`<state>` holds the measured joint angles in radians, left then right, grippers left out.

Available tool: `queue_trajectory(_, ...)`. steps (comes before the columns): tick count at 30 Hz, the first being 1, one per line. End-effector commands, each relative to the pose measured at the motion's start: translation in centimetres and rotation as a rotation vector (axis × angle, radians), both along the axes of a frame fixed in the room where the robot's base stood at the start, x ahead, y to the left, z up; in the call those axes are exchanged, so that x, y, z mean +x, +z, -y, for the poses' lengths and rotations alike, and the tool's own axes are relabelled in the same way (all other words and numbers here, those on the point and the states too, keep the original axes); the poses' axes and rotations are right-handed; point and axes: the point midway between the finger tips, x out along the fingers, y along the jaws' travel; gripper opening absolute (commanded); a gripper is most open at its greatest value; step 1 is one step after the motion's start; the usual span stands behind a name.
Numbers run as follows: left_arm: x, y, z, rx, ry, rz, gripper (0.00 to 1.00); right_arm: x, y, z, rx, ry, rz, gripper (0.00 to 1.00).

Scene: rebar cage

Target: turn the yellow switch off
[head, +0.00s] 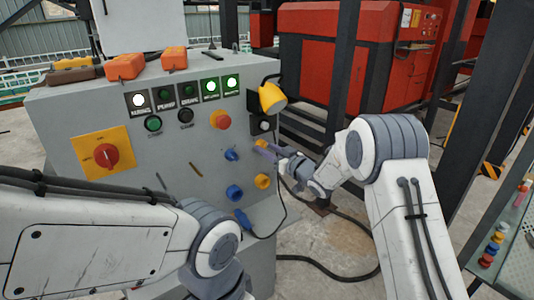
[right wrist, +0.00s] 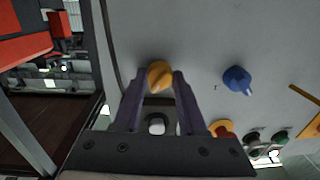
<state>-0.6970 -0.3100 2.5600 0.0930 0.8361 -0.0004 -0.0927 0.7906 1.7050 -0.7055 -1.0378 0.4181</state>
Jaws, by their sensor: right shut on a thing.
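The yellow switch (head: 260,143) is a small round knob on the right part of the grey control panel (head: 205,178). My right gripper (head: 265,148) reaches it from the right, and its purple fingers partly hide it. In the right wrist view, the yellow switch (right wrist: 160,75) sits between the two fingertips, which are shut on its sides. A ridge across its face looks slightly tilted. I cannot read any marking of its position.
A blue knob (head: 231,155) sits left of the yellow switch, with a red emergency button (head: 220,119) above it. A lamp-like yellow fixture (head: 271,97) juts out above. A blue plug (head: 242,219) and black cable hang below. A large red dial (head: 105,156) is at left.

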Motion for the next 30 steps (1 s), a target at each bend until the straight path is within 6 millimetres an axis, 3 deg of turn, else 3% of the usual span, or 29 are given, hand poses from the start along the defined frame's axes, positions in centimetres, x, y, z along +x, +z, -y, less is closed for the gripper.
queue_trajectory(30,0.0,-11.3,0.0,0.0,0.0,0.0,0.0,0.0,-0.2,-0.1,-0.774,0.0,0.567,0.0)
